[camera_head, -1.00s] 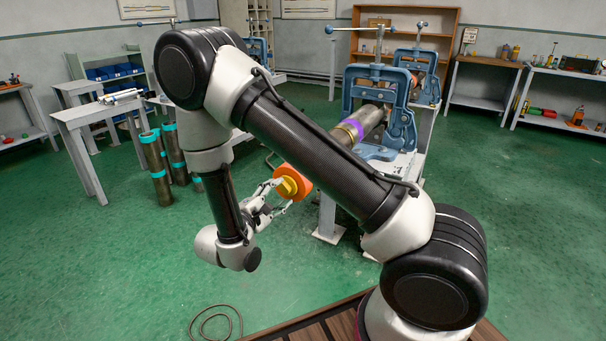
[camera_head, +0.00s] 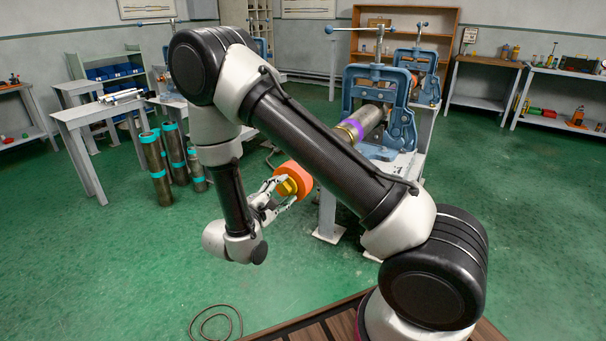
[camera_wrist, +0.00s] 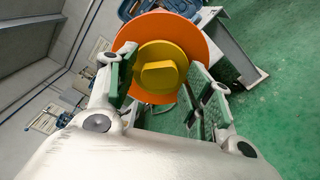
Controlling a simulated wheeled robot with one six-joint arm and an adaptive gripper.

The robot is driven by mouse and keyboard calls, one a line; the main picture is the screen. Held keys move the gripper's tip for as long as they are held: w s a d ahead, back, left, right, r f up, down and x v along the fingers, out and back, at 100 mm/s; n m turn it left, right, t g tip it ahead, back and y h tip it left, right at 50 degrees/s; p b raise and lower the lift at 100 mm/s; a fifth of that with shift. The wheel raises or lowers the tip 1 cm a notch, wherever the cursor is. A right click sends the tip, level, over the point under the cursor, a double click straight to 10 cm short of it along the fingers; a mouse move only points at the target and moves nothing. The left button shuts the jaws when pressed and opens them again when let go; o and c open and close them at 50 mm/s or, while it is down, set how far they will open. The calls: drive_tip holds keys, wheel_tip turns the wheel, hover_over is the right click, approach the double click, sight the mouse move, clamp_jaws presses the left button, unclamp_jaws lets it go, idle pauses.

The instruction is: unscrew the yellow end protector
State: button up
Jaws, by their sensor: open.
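The yellow end protector (camera_head: 286,187) is a stepped round piece with a raised block at its centre, in front of a larger orange disc (camera_head: 301,173). In the wrist view the yellow piece (camera_wrist: 159,74) faces me, with the orange disc (camera_wrist: 201,45) behind it. My gripper (camera_head: 282,194) is open at the protector. In the wrist view its two fingers (camera_wrist: 160,68) stand on either side of the yellow piece; I cannot tell whether they touch it. A pipe (camera_head: 368,119) with a purple band lies in the vise; my arm hides the stretch between it and the orange disc.
The blue pipe vise (camera_head: 352,91) stands on a grey stand (camera_head: 328,215), with another vise (camera_head: 424,67) behind. Upright pipes with teal bands (camera_head: 155,168) stand by a grey table (camera_head: 92,112) at the left. A cable (camera_head: 216,313) lies on the open green floor.

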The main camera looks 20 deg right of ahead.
clamp_jaws()
drive_tip(key=n, duration=1.4)
drive_tip(key=shift+g, duration=0.3)
